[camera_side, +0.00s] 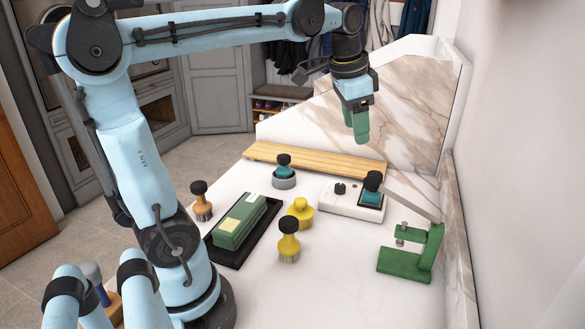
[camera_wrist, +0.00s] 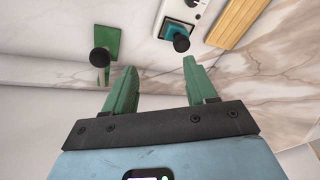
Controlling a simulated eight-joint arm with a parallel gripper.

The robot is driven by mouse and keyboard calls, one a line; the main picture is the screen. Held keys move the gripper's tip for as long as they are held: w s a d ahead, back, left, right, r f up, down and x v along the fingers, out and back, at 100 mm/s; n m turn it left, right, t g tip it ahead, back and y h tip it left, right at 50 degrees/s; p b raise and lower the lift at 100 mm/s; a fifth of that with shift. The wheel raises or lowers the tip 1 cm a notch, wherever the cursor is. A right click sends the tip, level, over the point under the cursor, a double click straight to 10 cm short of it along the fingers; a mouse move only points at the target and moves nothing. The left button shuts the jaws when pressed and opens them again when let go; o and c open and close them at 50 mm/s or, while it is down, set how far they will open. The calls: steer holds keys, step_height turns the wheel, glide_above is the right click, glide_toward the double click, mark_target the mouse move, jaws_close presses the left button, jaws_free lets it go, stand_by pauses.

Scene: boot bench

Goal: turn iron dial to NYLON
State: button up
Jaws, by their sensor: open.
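The dial's lettering is too small to read. My gripper (camera_side: 361,135) hangs above and behind the box, pointing down. In the wrist view its green fingers (camera_wrist: 160,75) stand apart with nothing between them, well away from the dial.
A green clamp (camera_side: 411,258) with a long grey lever stands right of the box. A wooden board (camera_side: 310,162) lies behind it. Yellow brushes (camera_side: 289,240) and a black tray (camera_side: 218,252) with green blocks are left. A marble backsplash (camera_side: 400,100) rises behind.

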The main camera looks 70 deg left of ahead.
steer(key=w+a+f+m+g, duration=0.1)
steer(key=w+a+f+g, duration=0.15)
steer(key=a, duration=0.25)
steer(key=w+a+f+m+g, duration=0.1)
steer(key=w+a+m, duration=0.15)
steer(key=a, duration=0.35)
glide_above(340, 185)
step_height(340, 185, down, 4)
steer(key=shift+n+h, duration=0.35)
steer(key=shift+h, duration=0.05)
step_height(340, 185, down, 13)
steer(key=shift+f, duration=0.2)
jaws_close()
